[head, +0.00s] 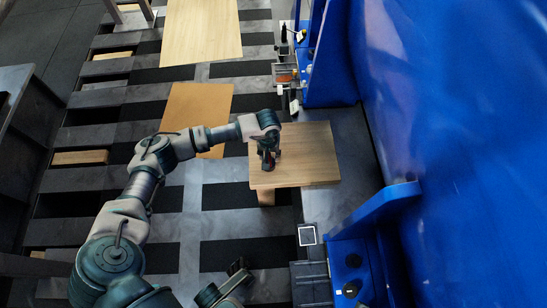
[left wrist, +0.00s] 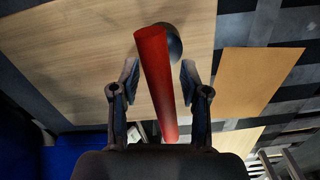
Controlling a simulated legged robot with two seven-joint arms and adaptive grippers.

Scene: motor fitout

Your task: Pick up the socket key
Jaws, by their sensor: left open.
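The socket key shows in the left wrist view as a long red bar (left wrist: 156,85) with a dark rounded end (left wrist: 174,42) behind its top. A small red part of it (head: 267,158) shows in the head view, over the small wooden table. My left gripper (left wrist: 160,80) is open, with one finger on each side of the red bar and visible gaps to it. In the head view my left gripper (head: 268,150) is over the table's left part and hides most of the key. A dark jointed part of mine at the bottom may be my right gripper (head: 238,278).
The wooden table (head: 310,160) is otherwise bare on its right side. A tall blue structure (head: 450,110) stands close to its right. An orange-brown board (head: 195,105) and a pale wooden board (head: 200,30) lie to the left and farther back.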

